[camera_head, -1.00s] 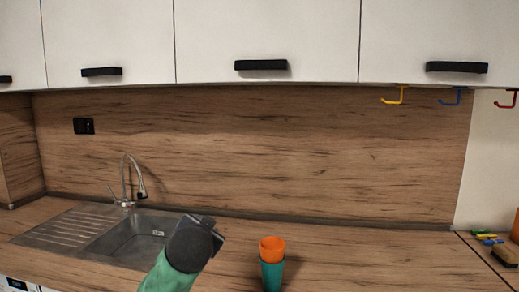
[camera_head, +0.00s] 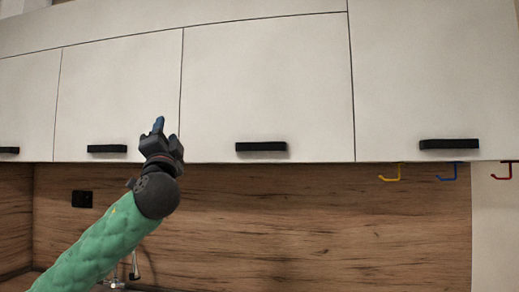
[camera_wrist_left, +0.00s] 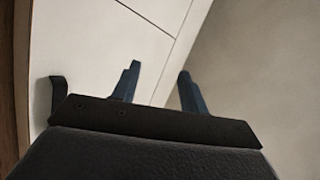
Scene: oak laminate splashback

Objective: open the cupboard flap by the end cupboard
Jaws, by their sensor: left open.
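A row of white cupboard flaps with black bar handles runs along the top. The rightmost flap (camera_head: 435,75) has its handle (camera_head: 449,144) near its lower edge. The flap beside it (camera_head: 270,80) has a handle (camera_head: 261,146) at its bottom middle. All flaps in view are shut. My left gripper (camera_head: 159,125) is raised in front of the flap further left (camera_head: 110,95), between that flap's handle (camera_head: 107,149) and the middle handle. In the left wrist view its blue fingers (camera_wrist_left: 158,88) are apart with nothing between them, and a black handle (camera_wrist_left: 58,98) shows at the left. My right gripper is not in view.
A black socket (camera_head: 82,199) is on the wood splashback (camera_head: 310,225). The tap (camera_head: 134,266) is partly hidden by my arm.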

